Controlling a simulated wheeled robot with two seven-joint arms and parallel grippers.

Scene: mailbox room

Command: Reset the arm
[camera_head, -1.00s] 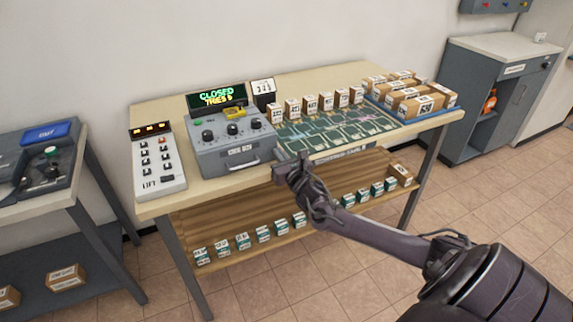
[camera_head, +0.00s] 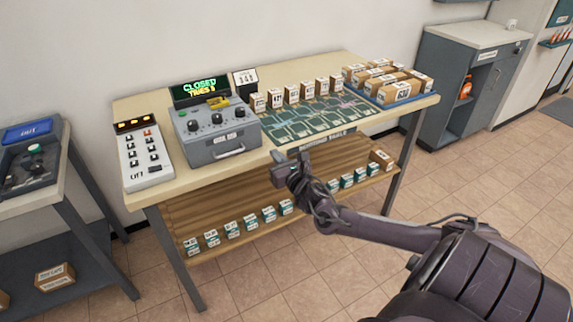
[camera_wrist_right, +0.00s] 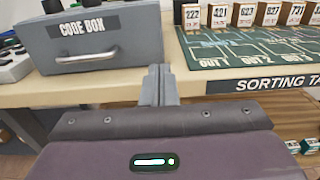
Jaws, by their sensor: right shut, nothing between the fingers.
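My right arm comes in from the lower right of the head view. Its gripper (camera_head: 282,168) is shut and empty, in front of the front edge of the sorting table (camera_head: 150,195). In the right wrist view the shut fingers (camera_wrist_right: 158,85) point at the table edge, between the grey code box (camera_wrist_right: 95,40) and the green sorting mat (camera_wrist_right: 250,50). I cannot see any contact with the table. My left gripper is not in view.
The code box (camera_head: 217,135) carries a display reading "CLOSED". A keypad panel (camera_head: 145,158) stands at its left. Numbered boxes (camera_head: 291,93) line the mat's back, and a blue tray (camera_head: 388,102) holds parcels. Small boxes sit on the lower shelf (camera_head: 240,205). Tiled floor lies open at right.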

